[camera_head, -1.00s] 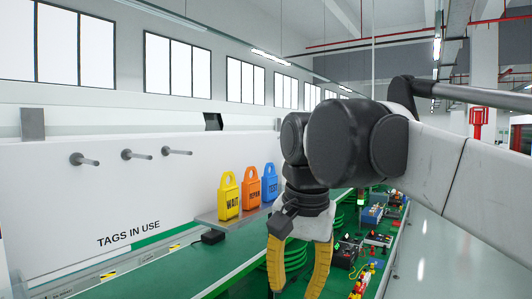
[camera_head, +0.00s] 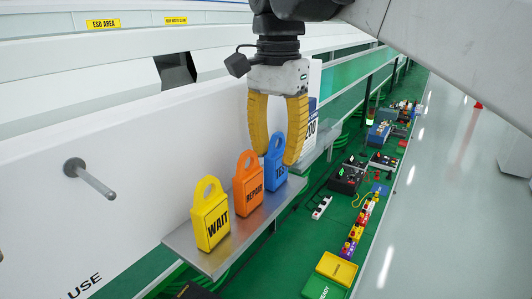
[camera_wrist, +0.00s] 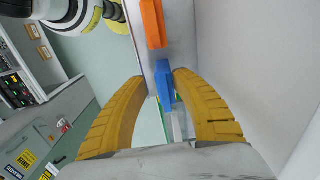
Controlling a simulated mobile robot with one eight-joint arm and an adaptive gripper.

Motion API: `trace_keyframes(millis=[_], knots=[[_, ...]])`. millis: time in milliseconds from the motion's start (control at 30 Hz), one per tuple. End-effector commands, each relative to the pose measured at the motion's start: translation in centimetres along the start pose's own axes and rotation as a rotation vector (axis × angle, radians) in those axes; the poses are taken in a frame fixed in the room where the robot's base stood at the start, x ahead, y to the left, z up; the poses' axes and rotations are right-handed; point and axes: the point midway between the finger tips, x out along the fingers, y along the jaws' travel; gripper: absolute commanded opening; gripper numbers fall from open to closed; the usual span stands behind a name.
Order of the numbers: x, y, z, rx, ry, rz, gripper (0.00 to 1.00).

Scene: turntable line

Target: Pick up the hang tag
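Three hang tags stand in a row on a small metal shelf (camera_head: 230,250). The yellow one (camera_head: 210,222) reads WAIT, the orange one (camera_head: 248,188) reads REPAIR, and the blue one (camera_head: 276,172) reads TEST. My gripper (camera_head: 275,155) points down at the blue tag, its two yellow fingers open on either side of the tag's upper part. In the wrist view, the blue tag (camera_wrist: 164,88) lies between the fingertips, with gaps visible on both sides. The orange tag (camera_wrist: 153,24) lies beyond it, outside the fingers.
A white panel (camera_head: 130,150) with a metal peg (camera_head: 90,178) rises behind the shelf. The orange tag stands close beside the blue one. A white numbered card (camera_head: 312,122) is behind my right finger. Below is a green bench with scattered boxes and parts.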

Motion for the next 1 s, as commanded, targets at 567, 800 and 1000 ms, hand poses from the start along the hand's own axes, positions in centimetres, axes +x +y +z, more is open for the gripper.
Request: trace_keyframes(millis=[567, 800, 1000], knots=[[6.0, -0.3, 0.3, -0.001, 0.0, 0.0, 0.32], [6.1, -0.3, 0.3, 0.0, 0.0, 0.0, 0.22], [6.1, -0.3, 0.3, 0.0, 0.0, 0.0, 0.0]])
